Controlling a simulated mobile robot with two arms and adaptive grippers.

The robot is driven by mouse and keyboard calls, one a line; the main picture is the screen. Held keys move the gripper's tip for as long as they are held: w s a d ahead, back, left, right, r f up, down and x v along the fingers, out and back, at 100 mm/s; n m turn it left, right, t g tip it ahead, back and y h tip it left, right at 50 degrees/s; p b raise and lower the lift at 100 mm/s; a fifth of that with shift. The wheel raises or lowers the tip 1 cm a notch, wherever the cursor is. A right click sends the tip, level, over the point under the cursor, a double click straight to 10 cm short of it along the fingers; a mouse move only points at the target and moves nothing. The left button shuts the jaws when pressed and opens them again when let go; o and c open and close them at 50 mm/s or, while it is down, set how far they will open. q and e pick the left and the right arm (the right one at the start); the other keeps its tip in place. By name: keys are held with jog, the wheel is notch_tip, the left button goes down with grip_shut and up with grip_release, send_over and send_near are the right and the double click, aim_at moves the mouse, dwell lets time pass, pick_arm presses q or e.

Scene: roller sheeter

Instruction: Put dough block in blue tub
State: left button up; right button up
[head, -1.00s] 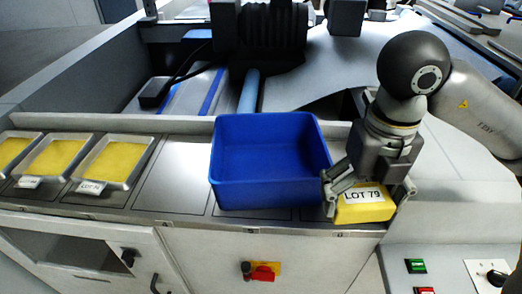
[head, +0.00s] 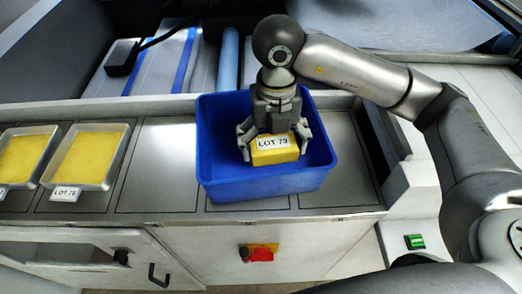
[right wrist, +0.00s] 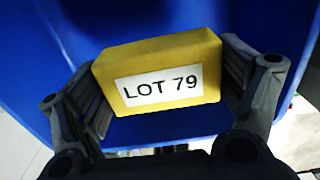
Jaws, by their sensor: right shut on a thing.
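The yellow dough block (head: 275,155) carries a white "LOT 79" label. My right gripper (head: 274,145) is shut on it, one finger on each side. The block is over or inside the blue tub (head: 262,188), within its rim as the head view shows it. In the right wrist view the dough block (right wrist: 160,70) sits between the fingers, with the blue tub wall (right wrist: 60,60) behind it. I cannot tell whether the block touches the tub floor. My left gripper is not in view.
Shallow metal trays with yellow sheets, one (head: 84,158) labelled "LOT 78", stand to the left on the counter. A bare counter panel (head: 158,165) lies between them and the tub. A red knob on a yellow plate (head: 260,253) is on the front panel below.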

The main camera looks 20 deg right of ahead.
jog(key=shift+w+a+f, duration=0.25)
jog(key=shift+a+f, duration=0.05)
jog(key=shift+f, duration=0.15)
jog(key=shift+w+a+f, duration=0.25)
jog(key=shift+f, duration=0.2)
jog(key=shift+w+a+f, duration=0.1)
jog(key=shift+w+f, duration=0.05)
jog(key=shift+f, duration=0.05)
jog(key=f, duration=0.1)
jog(key=f+p, duration=0.2)
jog(key=shift+w+a, duration=0.25)
jog(key=shift+a, duration=0.05)
jog(key=shift+f, duration=0.45)
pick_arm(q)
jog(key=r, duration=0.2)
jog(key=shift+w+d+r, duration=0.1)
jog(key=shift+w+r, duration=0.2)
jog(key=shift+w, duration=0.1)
pick_arm(e)
jog(key=shift+f, duration=0.15)
jog(key=o, duration=0.9)
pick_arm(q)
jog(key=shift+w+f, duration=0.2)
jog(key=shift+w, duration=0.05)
pick_arm(e)
jog(key=shift+o, duration=0.2)
